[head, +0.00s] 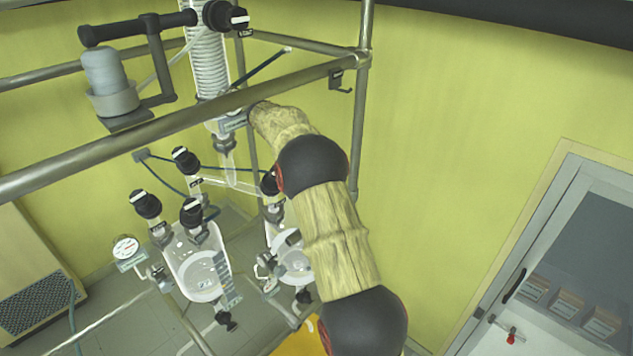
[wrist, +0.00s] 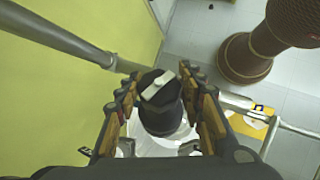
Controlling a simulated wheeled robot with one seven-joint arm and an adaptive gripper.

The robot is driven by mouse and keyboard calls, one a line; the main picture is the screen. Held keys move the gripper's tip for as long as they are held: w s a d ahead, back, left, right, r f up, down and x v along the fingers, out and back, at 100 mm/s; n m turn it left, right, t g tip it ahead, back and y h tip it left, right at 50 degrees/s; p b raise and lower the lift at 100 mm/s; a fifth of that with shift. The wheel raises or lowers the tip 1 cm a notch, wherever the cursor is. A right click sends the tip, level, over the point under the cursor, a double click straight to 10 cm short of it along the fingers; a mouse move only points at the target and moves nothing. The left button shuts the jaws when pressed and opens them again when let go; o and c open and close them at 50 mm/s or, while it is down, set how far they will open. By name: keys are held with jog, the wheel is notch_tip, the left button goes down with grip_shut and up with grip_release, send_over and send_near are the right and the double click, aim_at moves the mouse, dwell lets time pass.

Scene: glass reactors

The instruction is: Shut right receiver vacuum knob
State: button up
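A black knob (wrist: 166,117) with a white pointer bar on its cap is in the middle of the wrist view. The bar lies at a slant. My gripper (wrist: 158,76) has one finger on each side of the knob, and its fingers look apart, with a small gap at the left. Contact at the right side is unclear. In the head view a black knob (head: 269,183) shows partly beside my arm, above the right receiver vessel (head: 292,258). My arm hides part of this vessel and my gripper there.
The left receiver vessel (head: 203,275) carries several black knobs, with a gauge (head: 126,248) beside it. A metal frame bar (head: 180,118) crosses the head view. A pole (wrist: 60,35) runs close to the gripper's left. A glazed door (head: 560,270) is at the right.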

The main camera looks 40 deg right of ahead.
jog(key=o, duration=0.4)
jog(key=shift+r, duration=0.1)
jog(key=shift+b, duration=0.65)
jog(key=b, duration=0.1)
jog(key=n+h+b, duration=0.1)
jog(key=b, duration=0.1)
jog(key=shift+f+t, duration=0.25)
jog(key=shift+t, duration=0.15)
jog(key=n+t+h+b, duration=0.2)
jog(key=n+h+b, duration=0.2)
jog(key=b, duration=0.8)
jog(key=shift+t+b, duration=0.3)
jog(key=shift+t, duration=0.1)
jog(key=n+b, duration=0.1)
jog(key=b, duration=0.2)
jog(key=shift+t+h, duration=0.3)
jog(key=shift+t, duration=0.1)
jog(key=shift+w+n+t+b, duration=0.1)
jog(key=shift+n+t+b, duration=0.2)
jog(key=shift+b, duration=0.8)
jog(key=n+t+h+b, duration=0.1)
jog(key=b, duration=0.3)
jog(key=shift+d, duration=0.1)
jog(key=n+t+b, duration=0.1)
jog(key=b, duration=0.2)
